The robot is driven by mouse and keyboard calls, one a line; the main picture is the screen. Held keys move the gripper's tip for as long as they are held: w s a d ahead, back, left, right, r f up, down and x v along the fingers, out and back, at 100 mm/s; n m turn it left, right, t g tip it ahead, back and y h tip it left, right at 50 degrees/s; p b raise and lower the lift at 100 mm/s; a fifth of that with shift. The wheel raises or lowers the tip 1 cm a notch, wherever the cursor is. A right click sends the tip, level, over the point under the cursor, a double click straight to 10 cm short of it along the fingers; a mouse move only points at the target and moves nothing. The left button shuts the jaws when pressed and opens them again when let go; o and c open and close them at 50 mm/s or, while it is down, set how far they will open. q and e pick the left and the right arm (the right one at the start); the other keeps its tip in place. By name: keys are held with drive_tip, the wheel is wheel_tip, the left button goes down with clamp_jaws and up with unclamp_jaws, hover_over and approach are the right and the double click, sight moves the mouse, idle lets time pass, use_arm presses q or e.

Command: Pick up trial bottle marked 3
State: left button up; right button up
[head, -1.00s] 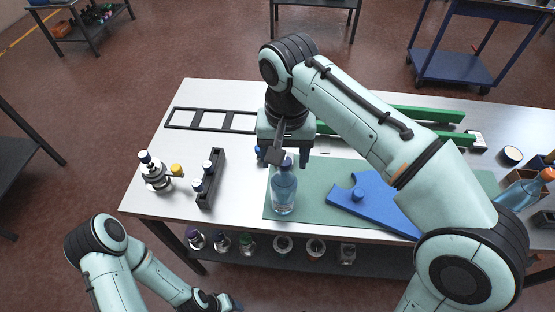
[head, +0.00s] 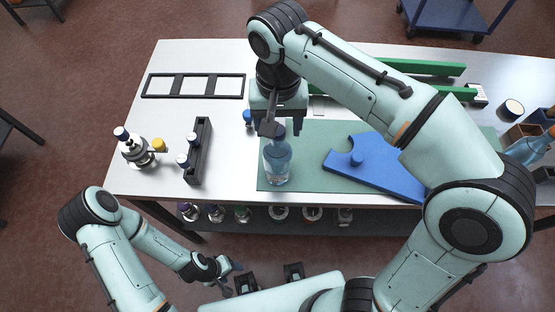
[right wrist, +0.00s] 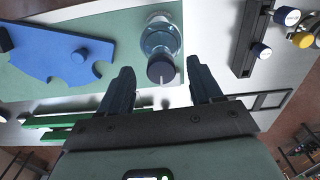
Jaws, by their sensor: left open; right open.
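A clear bluish bottle (head: 277,164) with a dark cap stands upright on the green mat (head: 310,183); no number is legible on it. My right gripper (head: 282,133) is open just above and behind it, partly covering its cap in the head view. In the right wrist view, the bottle (right wrist: 160,38) and its dark cap (right wrist: 161,68) show between the open fingers of my right gripper (right wrist: 160,76), and neither finger visibly touches it. My left gripper (head: 233,273) is open and empty, low in front of the table.
A black rack (head: 198,150) with capped vials and a metal holder (head: 135,150) stand on the left. A blue plate (head: 375,168) lies on the mat to the right. Several bottles stand on the shelf below (head: 260,236). The table's front left is clear.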

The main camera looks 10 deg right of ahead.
sight(278, 156)
wheel_tip(278, 156, down, 4)
drive_tip(key=shift+a+r+b, duration=0.1)
drive_tip(key=shift+b, duration=0.2)
clamp_jaws()
idle(1.3)
